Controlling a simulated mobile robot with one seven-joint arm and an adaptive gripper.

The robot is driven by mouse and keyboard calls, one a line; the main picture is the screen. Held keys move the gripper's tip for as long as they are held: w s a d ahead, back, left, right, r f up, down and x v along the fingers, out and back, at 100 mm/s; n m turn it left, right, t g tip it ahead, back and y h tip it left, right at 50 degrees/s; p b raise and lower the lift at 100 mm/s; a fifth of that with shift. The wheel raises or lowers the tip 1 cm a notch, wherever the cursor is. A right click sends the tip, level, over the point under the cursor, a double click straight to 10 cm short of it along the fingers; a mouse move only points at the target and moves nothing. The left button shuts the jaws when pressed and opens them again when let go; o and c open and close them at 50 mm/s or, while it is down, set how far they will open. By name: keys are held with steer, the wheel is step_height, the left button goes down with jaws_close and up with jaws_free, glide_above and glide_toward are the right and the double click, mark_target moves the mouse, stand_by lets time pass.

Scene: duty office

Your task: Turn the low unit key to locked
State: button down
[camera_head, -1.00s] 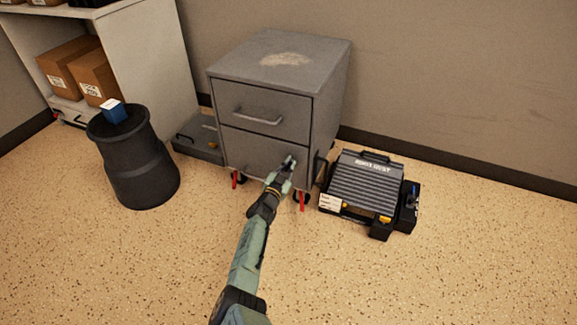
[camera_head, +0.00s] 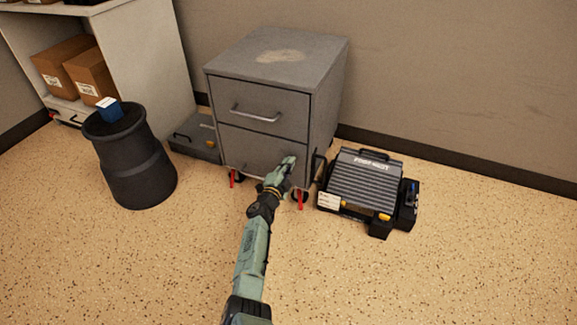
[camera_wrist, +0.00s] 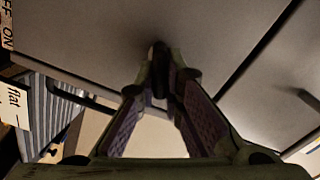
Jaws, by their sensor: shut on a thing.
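The low unit is a grey two-drawer cabinet (camera_head: 262,105) on small wheels against the wall, with both drawers closed. My gripper (camera_head: 288,164) is at the right part of the lower drawer front (camera_head: 250,150). In the wrist view my gripper (camera_wrist: 160,62) has its fingertips together on a small dark key (camera_wrist: 158,48) at the grey cabinet face (camera_wrist: 110,40). The fingers hide most of the key, so its turn angle cannot be told. In the head view the key is hidden behind my gripper.
A black ribbed case (camera_head: 366,180) stands close to the right of the cabinet. A dark bin (camera_head: 135,165) stands at the left, and a grey flat box (camera_head: 196,145) lies beside the cabinet. Shelves with cartons (camera_head: 92,75) are behind the bin. The front floor is clear.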

mark_target(292, 137)
steer(key=shift+m, duration=0.4)
steer(key=c, duration=1.7)
jaws_free()
step_height(292, 137, up, 10)
steer(key=shift+f, duration=0.1)
